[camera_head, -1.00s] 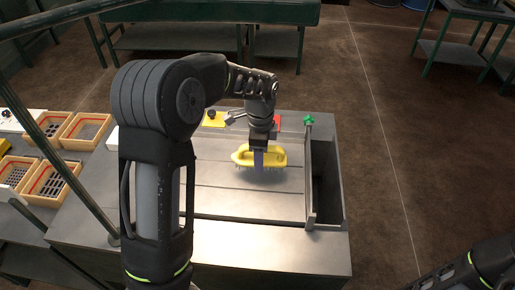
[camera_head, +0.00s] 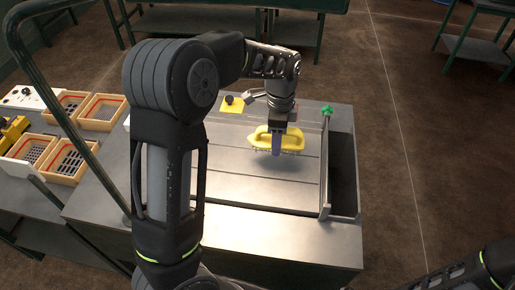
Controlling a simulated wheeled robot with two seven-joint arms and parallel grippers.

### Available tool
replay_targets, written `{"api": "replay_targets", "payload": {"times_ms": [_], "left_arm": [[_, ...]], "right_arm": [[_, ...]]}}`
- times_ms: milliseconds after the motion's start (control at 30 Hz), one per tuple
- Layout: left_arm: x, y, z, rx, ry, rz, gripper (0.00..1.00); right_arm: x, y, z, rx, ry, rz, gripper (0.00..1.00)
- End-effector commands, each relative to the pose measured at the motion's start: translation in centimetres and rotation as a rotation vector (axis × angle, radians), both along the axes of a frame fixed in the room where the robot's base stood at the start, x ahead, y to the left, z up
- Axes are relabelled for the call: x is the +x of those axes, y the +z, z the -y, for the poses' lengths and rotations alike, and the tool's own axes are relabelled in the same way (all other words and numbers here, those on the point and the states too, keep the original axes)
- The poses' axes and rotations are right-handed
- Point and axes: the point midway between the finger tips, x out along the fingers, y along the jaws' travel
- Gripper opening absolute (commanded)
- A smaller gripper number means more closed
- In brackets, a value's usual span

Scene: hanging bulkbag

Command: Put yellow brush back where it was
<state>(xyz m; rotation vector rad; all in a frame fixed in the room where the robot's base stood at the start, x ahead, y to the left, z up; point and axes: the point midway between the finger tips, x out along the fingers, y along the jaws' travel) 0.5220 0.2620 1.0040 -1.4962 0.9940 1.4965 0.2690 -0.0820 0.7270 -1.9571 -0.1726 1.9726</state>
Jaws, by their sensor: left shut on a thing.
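The yellow brush (camera_head: 262,137) is in the middle of the head view, over the grey slotted table top (camera_head: 240,185). My left gripper (camera_head: 277,145) points down and is shut on the brush at its handle. The bristles face down, with a shadow on the table below them. I cannot tell for sure whether they touch the surface. My right arm shows only in part at the bottom right, and its gripper is out of the picture.
A yellow plate with a black knob (camera_head: 232,104) lies behind the brush. A low wall with a green knob (camera_head: 327,110) edges a dark recess (camera_head: 343,170) at right. Several wooden trays (camera_head: 102,110) stand at left. A green pole (camera_head: 60,110) crosses the left side.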

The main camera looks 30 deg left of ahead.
Motion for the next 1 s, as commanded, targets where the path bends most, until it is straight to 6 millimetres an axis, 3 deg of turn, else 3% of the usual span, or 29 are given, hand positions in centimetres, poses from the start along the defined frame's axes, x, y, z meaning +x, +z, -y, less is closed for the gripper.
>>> {"api": "replay_targets", "payload": {"times_ms": [167,600,767,1000], "left_arm": [[0.2,-0.8,1.1,-0.001,0.179,0.000,0.09],[0.5,-3.0,5.8,-0.001,1.041,0.000,0.09],[0.5,-3.1,6.4,-0.001,1.165,0.000,0.09],[0.5,-3.0,6.4,-0.001,1.175,0.000,0.09]], "right_arm": [[0.0,-1.0,-0.1,0.002,0.000,0.003,0.00],[0.2,-4.0,-0.5,0.010,0.002,0.018,0.00],[0.2,-4.1,-0.5,0.011,0.003,0.019,0.00],[0.2,-4.1,-0.5,0.012,0.003,0.020,0.00]]}}
